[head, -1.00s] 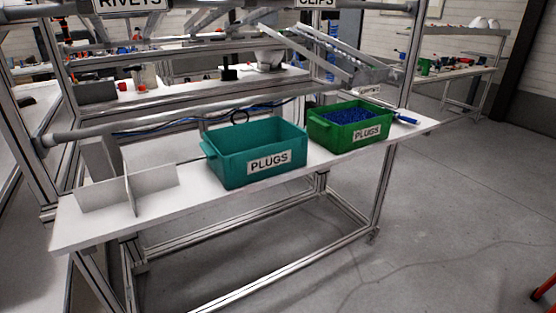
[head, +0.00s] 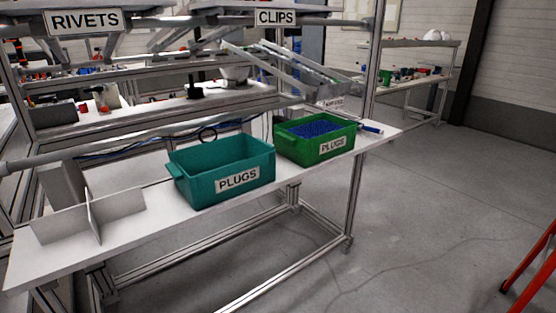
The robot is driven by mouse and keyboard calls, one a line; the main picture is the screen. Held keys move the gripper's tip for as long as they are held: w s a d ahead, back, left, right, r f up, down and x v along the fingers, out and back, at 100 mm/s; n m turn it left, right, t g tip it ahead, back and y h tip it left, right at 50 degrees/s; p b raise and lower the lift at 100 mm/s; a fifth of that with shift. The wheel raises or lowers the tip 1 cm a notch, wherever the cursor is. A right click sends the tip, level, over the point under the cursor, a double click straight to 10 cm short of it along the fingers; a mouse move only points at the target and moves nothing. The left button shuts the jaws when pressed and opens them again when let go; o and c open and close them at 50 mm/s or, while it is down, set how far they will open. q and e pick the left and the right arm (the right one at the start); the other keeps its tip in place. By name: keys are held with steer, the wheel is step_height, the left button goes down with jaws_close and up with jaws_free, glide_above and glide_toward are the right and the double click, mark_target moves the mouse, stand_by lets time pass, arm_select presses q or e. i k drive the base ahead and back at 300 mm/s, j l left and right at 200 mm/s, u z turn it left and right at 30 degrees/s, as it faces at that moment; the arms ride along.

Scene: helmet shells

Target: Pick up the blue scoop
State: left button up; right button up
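The blue scoop (head: 371,128) lies at the right end of the white bench shelf, just right of the green bin. Only its small blue end shows clearly, with a lighter tip; the rest is small or hidden behind the bin. The green bin (head: 322,152), labelled for plugs, is filled with small blue pieces (head: 316,129). A teal bin (head: 208,186) labelled PLUGS stands to its left and looks empty as far as I see inside. Neither of my grippers is in view.
The white shelf (head: 150,238) carries a grey cross-shaped divider (head: 95,217) at its left. A metal frame post (head: 362,130) rises by the shelf's right end. Open concrete floor (head: 430,220) lies to the right, with a red-orange frame (head: 530,262) at the right edge.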

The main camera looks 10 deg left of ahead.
mark_target(363, 128)
steer(key=i+l+u, duration=0.5)
steer(key=i+l, duration=0.15)
steer(key=l, duration=0.25)
steer(key=i+l+u, duration=0.15)
steer(key=l, duration=0.2)
steer(key=i+l+u, duration=0.2)
steer(key=l, duration=0.2)
steer(key=i+l+u, duration=0.15)
steer(key=l, duration=0.2)
steer(key=i+l+u, duration=0.2)
steer(key=l, duration=0.2)
steer(key=l+u, duration=0.15)
steer(key=l, duration=0.25)
